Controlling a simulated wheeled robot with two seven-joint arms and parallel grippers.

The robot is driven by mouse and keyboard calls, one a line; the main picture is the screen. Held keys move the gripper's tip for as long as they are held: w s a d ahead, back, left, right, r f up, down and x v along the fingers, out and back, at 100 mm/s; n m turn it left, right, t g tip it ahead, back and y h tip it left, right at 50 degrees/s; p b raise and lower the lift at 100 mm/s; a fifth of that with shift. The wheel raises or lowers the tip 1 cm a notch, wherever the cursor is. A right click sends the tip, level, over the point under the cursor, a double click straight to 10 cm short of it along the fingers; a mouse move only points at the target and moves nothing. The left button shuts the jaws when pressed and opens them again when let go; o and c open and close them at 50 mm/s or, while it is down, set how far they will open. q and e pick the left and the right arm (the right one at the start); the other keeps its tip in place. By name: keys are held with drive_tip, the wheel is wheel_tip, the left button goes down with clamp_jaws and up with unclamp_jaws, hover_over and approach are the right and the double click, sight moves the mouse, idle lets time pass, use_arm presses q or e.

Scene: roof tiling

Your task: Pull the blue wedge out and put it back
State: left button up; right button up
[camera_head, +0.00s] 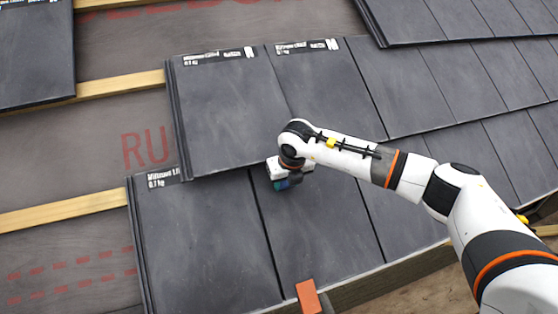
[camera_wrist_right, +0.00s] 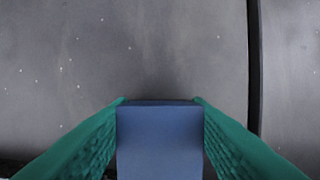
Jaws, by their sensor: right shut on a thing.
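The blue wedge (camera_wrist_right: 160,142) sits between the two green fingers of my right gripper (camera_wrist_right: 160,104) in the right wrist view, with a finger against each side. In the head view my right gripper (camera_head: 281,184) is low over the dark roof tiles, by the lower edge of an upper-row tile (camera_head: 225,115). The wedge's far end meets the dark tile face in the wrist view; whether it is under a tile edge I cannot tell. In the head view the wedge is mostly hidden by the gripper. My left gripper is not in view.
An orange-red block (camera_head: 308,297) lies at the eave edge. Wooden battens (camera_head: 60,212) and grey underlay (camera_head: 70,170) with red print show at the left. Tiles cover the right side, and another tile (camera_head: 36,55) lies at the upper left.

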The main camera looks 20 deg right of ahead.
sight(300, 233)
drive_tip(key=shift+s+d+f, duration=0.1)
drive_tip(key=shift+s+f, duration=0.3)
drive_tip(key=shift+s, duration=0.25)
drive_tip(key=shift+s+f, duration=0.4)
drive_tip(key=shift+s, duration=0.25)
drive_tip(key=shift+s+f, duration=0.35)
drive_tip(key=shift+s, duration=0.25)
drive_tip(key=shift+s+f, duration=0.35)
drive_tip(key=shift+s, duration=0.2)
drive_tip(key=shift+s+f, duration=0.3)
drive_tip(key=shift+s, duration=0.2)
drive_tip(key=shift+s+d+f, duration=0.1)
drive_tip(key=shift+s+f, duration=0.35)
drive_tip(key=shift+s, duration=0.3)
drive_tip(key=shift+s+f, duration=0.3)
drive_tip(key=shift+s, duration=0.2)
drive_tip(key=shift+s+f, duration=0.25)
drive_tip(key=shift+s, duration=0.15)
drive_tip(key=shift+s+d+f+b, duration=0.1)
drive_tip(key=shift+s+f+b, duration=0.15)
drive_tip(key=shift+s, duration=0.25)
drive_tip(key=shift+s+f+b, duration=0.1)
drive_tip(key=shift+s+f, duration=0.25)
drive_tip(key=shift+s, duration=0.1)
drive_tip(key=shift+s+f, duration=0.5)
drive_tip(key=shift+s, duration=0.5)
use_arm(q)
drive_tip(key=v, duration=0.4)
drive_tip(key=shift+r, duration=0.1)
